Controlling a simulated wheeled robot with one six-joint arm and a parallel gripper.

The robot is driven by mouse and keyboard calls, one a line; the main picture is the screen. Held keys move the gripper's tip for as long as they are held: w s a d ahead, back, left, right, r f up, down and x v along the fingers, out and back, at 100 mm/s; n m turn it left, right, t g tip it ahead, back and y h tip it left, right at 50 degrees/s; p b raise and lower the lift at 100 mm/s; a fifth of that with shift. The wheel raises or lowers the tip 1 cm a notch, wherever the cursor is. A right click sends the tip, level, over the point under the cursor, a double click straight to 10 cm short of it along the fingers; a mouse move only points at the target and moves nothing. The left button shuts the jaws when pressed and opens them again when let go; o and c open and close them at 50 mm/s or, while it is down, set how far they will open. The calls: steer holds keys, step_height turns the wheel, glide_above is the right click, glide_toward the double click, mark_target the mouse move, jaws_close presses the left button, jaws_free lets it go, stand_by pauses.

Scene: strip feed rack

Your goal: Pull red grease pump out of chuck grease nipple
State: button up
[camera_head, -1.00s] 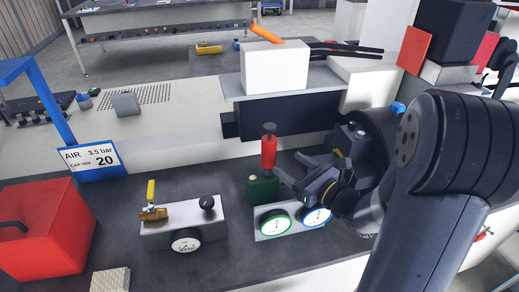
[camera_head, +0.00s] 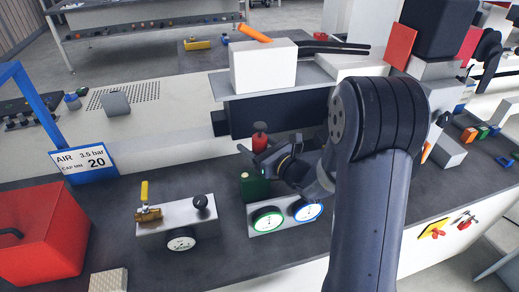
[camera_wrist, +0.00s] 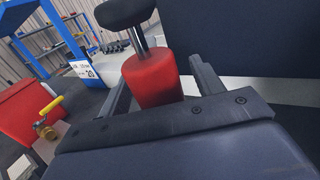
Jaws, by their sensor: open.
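The red grease pump (camera_head: 259,142) stands upright behind the green block, with a dark knob on top. In the wrist view the red pump body (camera_wrist: 152,80) and its black knob (camera_wrist: 124,12) show between my two fingers. My gripper (camera_head: 258,156) is open, with a finger on each side of the pump; in the wrist view (camera_wrist: 160,80) gaps show beside the body. I cannot tell whether either finger touches it. The pump's lower end, the chuck and the nipple are hidden by my gripper and arm.
A green block (camera_head: 255,188) stands just in front, beside a green-rimmed gauge (camera_head: 267,220) and a blue-rimmed gauge (camera_head: 307,211). A plate with a yellow-handled valve (camera_head: 148,211) is at left. A red box (camera_head: 45,235) stands further left. The dark bench between is clear.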

steer(key=shift+w, duration=0.1)
steer(key=c, duration=1.3)
step_height(320, 180, up, 10)
steer(key=shift+f, duration=0.15)
steer(key=shift+r+p, duration=0.8)
steer(key=shift+r, duration=0.9)
